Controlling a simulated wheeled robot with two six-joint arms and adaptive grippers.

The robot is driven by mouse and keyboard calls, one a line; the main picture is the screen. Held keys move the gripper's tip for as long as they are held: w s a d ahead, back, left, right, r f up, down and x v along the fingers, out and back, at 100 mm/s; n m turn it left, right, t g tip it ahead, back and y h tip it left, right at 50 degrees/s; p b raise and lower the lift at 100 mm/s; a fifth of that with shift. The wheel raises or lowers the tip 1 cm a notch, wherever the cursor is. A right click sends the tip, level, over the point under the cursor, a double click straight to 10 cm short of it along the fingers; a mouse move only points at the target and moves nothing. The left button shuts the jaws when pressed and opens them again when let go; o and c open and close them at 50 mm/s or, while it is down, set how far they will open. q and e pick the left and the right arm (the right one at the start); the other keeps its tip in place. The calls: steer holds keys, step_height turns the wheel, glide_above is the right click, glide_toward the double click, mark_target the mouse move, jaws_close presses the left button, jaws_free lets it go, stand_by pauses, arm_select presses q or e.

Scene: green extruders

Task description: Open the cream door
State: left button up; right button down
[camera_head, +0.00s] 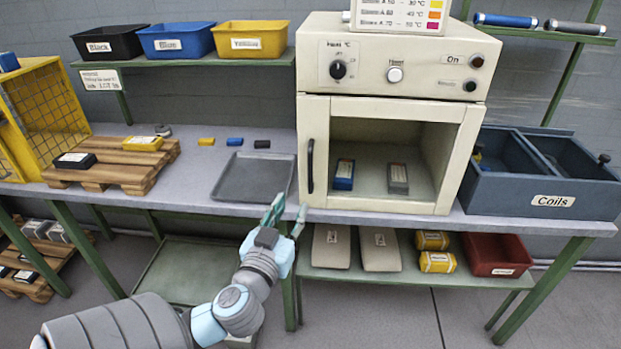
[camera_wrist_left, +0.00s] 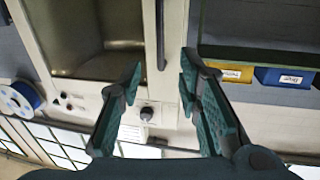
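The cream door (camera_head: 319,130) is the front of a cream oven and looks closed, with a large window. Its black upright handle (camera_head: 311,166) is on the door's left edge. The handle also shows in the wrist view (camera_wrist_left: 160,35), between the lines of my left gripper's fingers. My left gripper (camera_head: 288,212) is open and empty, below and slightly left of the handle and apart from it. Its two teal fingers stand wide apart in the wrist view (camera_wrist_left: 160,68). My right gripper is not in view.
Through the window show a blue block (camera_head: 344,175) and a grey block (camera_head: 398,178). A grey tray (camera_head: 228,197) lies left of the oven. A blue Coils bin (camera_head: 515,187) stands close on its right. The floor before the bench looks clear.

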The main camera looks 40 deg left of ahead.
mark_target(309, 174)
arm_select(q)
steer(key=b+x, duration=0.1)
steer(key=x, duration=1.3)
steer(key=shift+w+a+f, duration=0.2)
steer(key=shift+w, duration=0.1)
steer(key=shift+c, duration=0.5)
jaws_close()
